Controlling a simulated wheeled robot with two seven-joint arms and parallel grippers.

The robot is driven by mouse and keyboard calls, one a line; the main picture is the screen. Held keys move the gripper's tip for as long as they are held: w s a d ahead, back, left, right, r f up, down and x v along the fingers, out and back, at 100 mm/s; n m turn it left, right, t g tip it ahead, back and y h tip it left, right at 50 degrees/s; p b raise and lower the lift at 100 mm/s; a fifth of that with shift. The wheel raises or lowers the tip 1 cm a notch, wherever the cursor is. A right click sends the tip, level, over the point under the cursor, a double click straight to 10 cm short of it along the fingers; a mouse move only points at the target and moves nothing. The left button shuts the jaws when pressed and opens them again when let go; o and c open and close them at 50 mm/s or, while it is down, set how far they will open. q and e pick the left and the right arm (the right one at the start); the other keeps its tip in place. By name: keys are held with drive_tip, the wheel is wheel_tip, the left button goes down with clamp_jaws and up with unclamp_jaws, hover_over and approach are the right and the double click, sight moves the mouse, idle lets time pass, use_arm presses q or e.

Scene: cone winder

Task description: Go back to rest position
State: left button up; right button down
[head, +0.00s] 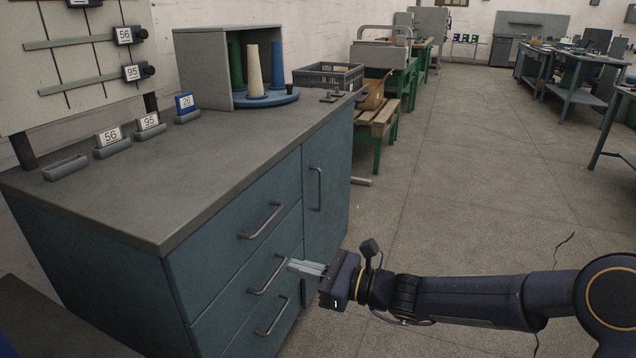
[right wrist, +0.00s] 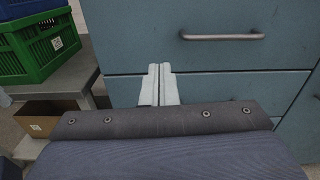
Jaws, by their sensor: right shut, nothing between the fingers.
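My right gripper (head: 306,267) reaches in from the right in the head view, in front of the drawers of the blue-grey cabinet (head: 235,262). Its two pale fingers are together and hold nothing. In the head view the fingertips overlap the middle drawer handle (head: 267,276); I cannot tell whether they touch it. In the right wrist view the shut fingers (right wrist: 160,70) point at the cabinet front, left of and below a drawer handle (right wrist: 222,36). All visible drawers look closed. My left gripper is in neither view.
Cones stand on a blue round base (head: 266,99) on the cabinet top, near a grey crate (head: 328,76). Number cards sit in holders (head: 112,143). Green and blue crates (right wrist: 38,45) show left in the right wrist view. The floor (head: 470,170) right of the cabinet is clear.

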drive_tip(key=s+d+r+n+g+h, duration=0.2)
drive_tip(key=s+d+n+h, duration=0.3)
drive_tip(key=s+d+n, duration=0.8)
drive_tip(key=s+d+f+n+t+h, duration=0.1)
drive_tip(key=s+d+f+n+h, duration=0.25)
drive_tip(key=s+d, duration=0.35)
drive_tip(key=s+d+f+n+t+h, duration=0.1)
drive_tip(key=s+d+f+n+h, duration=0.25)
drive_tip(key=s+d, duration=0.35)
wheel_tip(320, 180, up, 31)
drive_tip(key=h+p, duration=0.1)
drive_tip(key=p, duration=2.9)
drive_tip(key=shift+d+f+m, duration=0.15)
drive_tip(key=shift+d+m, duration=0.15)
drive_tip(key=shift+d, duration=0.15)
drive_tip(key=shift+s, duration=0.1)
